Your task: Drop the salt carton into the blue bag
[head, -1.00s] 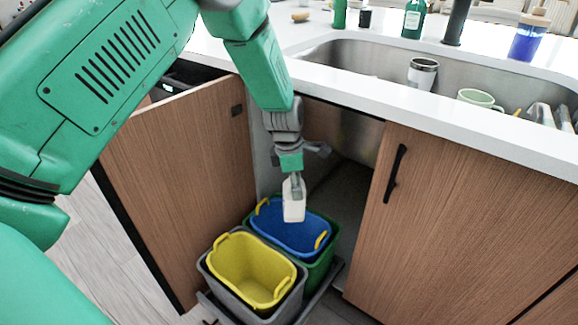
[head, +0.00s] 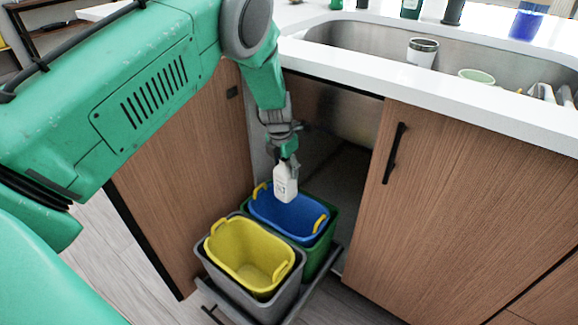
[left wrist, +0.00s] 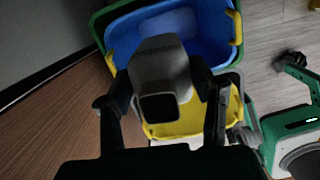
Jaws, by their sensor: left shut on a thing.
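The white salt carton (head: 285,183) hangs upright in my left gripper (head: 286,162), which is shut on its upper part. In the head view the carton is in front of the blue bag (head: 290,215), overlapping its opening. The blue bag has yellow handles and sits in a green bin. In the left wrist view the carton (left wrist: 160,75) is between the fingers of my left gripper (left wrist: 160,98), with the blue bag (left wrist: 208,35) beyond it. The exact height above the bag is hard to tell. My right gripper is not seen in the head view.
A yellow bag (head: 245,258) in a grey bin stands in front of the blue one on a pull-out tray. An open cabinet door (head: 190,170) is at the left and a closed door (head: 450,210) at the right. The white countertop (head: 440,95) and sink (head: 460,72) are above.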

